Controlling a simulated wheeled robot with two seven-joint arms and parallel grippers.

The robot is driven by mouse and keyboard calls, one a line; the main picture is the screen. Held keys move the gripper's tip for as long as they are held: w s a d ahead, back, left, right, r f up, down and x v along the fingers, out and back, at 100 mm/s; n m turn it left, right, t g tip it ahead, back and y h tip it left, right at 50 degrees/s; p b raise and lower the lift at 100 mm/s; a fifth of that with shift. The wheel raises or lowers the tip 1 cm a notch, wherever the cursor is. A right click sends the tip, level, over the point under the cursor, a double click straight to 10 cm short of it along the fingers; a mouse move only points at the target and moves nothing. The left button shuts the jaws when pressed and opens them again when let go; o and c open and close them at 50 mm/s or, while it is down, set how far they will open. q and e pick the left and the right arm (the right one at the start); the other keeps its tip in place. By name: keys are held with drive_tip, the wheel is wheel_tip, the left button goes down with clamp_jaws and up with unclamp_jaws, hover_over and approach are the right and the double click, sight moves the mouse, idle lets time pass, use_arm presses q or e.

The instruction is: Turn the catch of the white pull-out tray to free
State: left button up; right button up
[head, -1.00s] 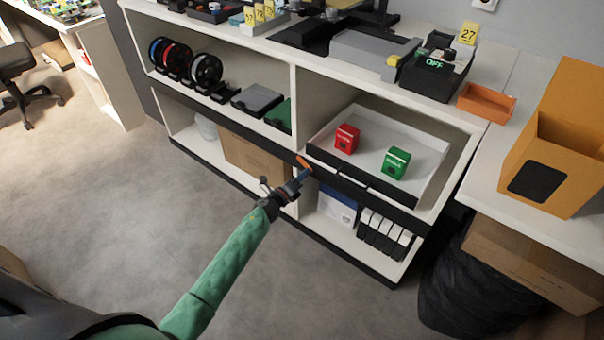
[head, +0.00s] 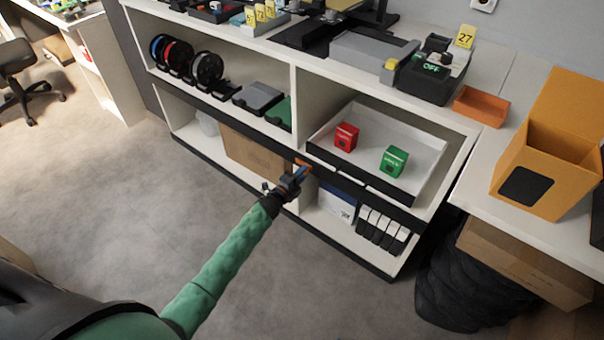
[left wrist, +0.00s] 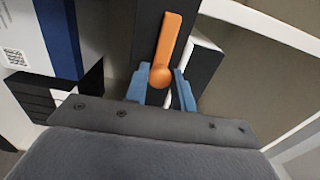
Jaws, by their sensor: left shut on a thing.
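The white pull-out tray (head: 371,144) sits in the upper right bay of the shelf unit, with a red box (head: 346,136) and a green box (head: 394,161) in it. Its orange catch (head: 304,163) is at the left end of the dark front strip. In the left wrist view the catch (left wrist: 168,40) is a long lever with a round hub. My left gripper (head: 301,174) is at the catch, its blue fingers either side of the hub in the left wrist view (left wrist: 161,88), shut on it. My right gripper is out of view.
Below the tray stand a blue-and-white box (head: 337,204) and several black-and-white boxes (head: 383,228). A cardboard carton (head: 252,153) is in the lower left bay. An open orange box (head: 548,160) stands on the right-hand table. The floor (head: 130,210) before the shelf is clear.

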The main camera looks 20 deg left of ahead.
use_arm(q)
drive_tip(key=shift+a, duration=0.1)
drive_tip(key=o, duration=1)
drive_tip(key=shift+v, duration=3.85)
